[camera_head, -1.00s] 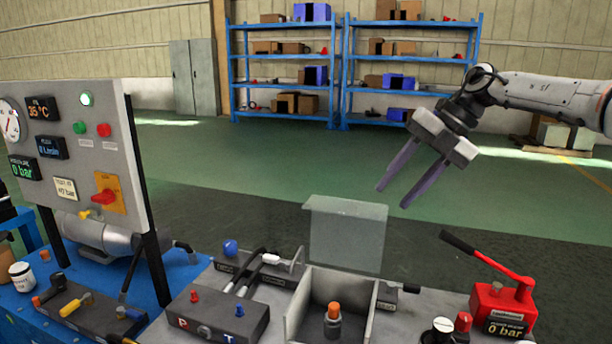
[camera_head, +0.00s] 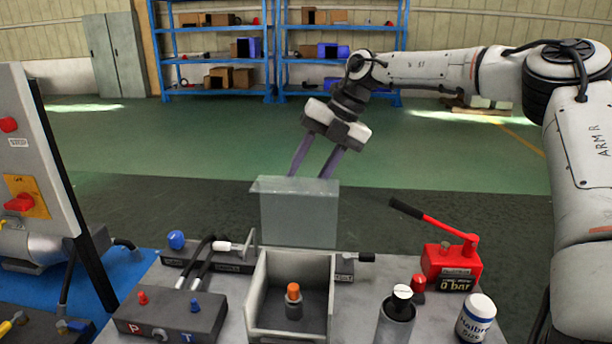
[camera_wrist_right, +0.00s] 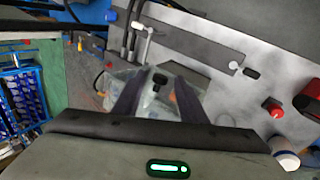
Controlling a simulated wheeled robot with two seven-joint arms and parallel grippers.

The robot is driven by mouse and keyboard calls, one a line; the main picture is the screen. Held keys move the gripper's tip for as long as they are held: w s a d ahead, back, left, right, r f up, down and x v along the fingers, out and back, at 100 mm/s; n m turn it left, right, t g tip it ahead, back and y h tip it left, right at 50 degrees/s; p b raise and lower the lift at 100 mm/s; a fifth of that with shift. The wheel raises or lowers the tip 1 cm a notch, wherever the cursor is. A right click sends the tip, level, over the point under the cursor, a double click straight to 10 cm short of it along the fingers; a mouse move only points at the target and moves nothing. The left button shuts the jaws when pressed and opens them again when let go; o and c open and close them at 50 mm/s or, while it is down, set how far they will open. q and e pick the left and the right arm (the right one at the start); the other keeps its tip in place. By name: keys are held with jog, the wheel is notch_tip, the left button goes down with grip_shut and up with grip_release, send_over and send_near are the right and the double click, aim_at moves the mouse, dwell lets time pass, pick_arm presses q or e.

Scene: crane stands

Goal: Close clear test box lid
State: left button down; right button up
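The clear test box lid (camera_head: 300,215) stands raised and upright at the back edge of the grey open-topped test box (camera_head: 256,305). Inside the box stands a dark fitting with an orange cap (camera_head: 293,292). My right gripper (camera_head: 310,170) is behind the lid's top edge in the head view, its two purple-grey fingers apart and pointing down, with their tips hidden behind the lid. In the right wrist view its fingers (camera_wrist_right: 158,95) are spread, with the see-through lid between and beyond them. I cannot tell whether they touch the lid. My left gripper is not in view.
A red hand pump (camera_head: 452,264) with a long lever stands right of the box. A white bottle (camera_head: 476,318) and a dark cylinder (camera_head: 397,320) are at the front right. A block with red and blue knobs (camera_head: 172,318) and black hoses lies left.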

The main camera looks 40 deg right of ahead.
jog(key=shift+c, duration=0.3)
grip_shut()
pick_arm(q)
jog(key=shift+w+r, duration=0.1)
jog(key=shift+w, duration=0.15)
